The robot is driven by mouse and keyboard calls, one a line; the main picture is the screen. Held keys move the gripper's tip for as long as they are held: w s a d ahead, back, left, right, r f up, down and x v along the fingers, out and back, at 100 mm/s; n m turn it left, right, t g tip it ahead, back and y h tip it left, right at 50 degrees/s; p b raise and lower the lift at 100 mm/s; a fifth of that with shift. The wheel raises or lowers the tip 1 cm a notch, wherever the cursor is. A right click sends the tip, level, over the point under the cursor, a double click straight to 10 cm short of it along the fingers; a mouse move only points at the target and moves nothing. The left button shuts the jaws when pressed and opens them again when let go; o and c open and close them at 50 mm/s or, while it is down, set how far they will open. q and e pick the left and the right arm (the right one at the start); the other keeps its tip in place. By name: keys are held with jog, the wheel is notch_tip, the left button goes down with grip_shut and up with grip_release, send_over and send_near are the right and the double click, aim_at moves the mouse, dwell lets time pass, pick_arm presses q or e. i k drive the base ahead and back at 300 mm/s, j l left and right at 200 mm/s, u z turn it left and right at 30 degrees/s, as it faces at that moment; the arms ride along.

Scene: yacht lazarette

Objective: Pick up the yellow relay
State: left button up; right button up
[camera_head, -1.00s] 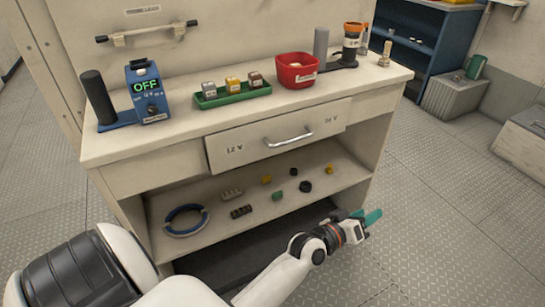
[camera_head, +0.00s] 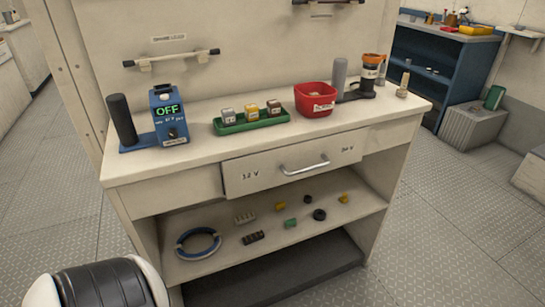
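A small yellow relay (camera_head: 252,110) sits upright in a green tray (camera_head: 226,129) on the white bench top. A grey relay (camera_head: 228,115) stands to its left and a brown relay (camera_head: 274,108) to its right in the same tray. No gripper touches them. Neither of my grippers is in the head view; only a rounded part of my own arm shows at the bottom left.
A red bin (camera_head: 315,100) stands right of the tray, and a blue device reading OFF (camera_head: 169,117) stands left. A drawer (camera_head: 293,168) with a bar handle sits below the top. Small parts and a blue ring (camera_head: 198,243) lie on the lower shelf (camera_head: 340,212).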

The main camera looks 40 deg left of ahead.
aim_at(251, 111)
jog(key=u, duration=1.55)
